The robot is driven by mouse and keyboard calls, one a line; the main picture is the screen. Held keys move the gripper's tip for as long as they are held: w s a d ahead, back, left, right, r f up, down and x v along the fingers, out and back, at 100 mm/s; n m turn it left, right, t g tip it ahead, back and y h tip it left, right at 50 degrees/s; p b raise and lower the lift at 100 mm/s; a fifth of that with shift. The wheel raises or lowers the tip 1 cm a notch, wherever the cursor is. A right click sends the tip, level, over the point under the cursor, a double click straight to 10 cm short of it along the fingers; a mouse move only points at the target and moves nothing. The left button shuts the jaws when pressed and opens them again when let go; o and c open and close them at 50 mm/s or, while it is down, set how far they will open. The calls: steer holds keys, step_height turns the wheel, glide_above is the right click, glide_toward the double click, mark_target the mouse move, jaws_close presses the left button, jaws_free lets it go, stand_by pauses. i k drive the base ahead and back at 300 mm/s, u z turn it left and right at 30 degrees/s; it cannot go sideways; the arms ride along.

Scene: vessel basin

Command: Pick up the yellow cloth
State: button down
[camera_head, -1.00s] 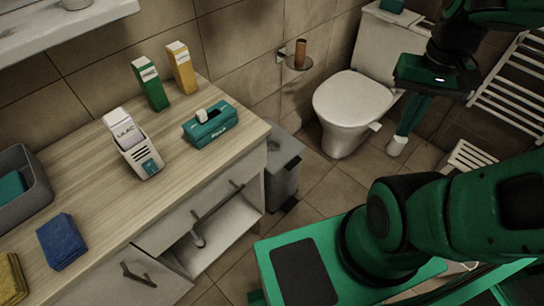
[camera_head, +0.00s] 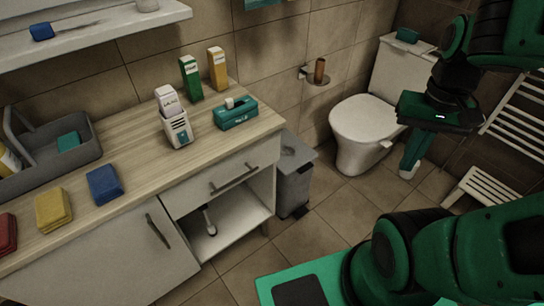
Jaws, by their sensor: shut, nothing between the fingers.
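The yellow cloth (camera_head: 53,210) is a folded, stacked block lying on the wooden counter at the left, between a blue cloth (camera_head: 104,184) and a red cloth (camera_head: 6,233). My gripper (camera_head: 409,170) is at the right, pointing down in front of the toilet, far from the yellow cloth. Its fingers are together and hold nothing.
A grey caddy (camera_head: 85,157) with a teal item stands behind the cloths. Cartons, a white bottle (camera_head: 174,118) and a teal dispenser (camera_head: 236,115) stand further right on the counter (camera_head: 140,150). A grey bin (camera_head: 294,180) stands beside the cabinet. Tiled floor lies open in front.

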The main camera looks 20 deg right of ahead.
mark_target(53, 211)
steer(key=u, duration=1.6)
steer(key=k, duration=1.3)
steer(key=u, duration=0.25)
steer(key=i, duration=2.05)
steer(key=z, duration=0.55)
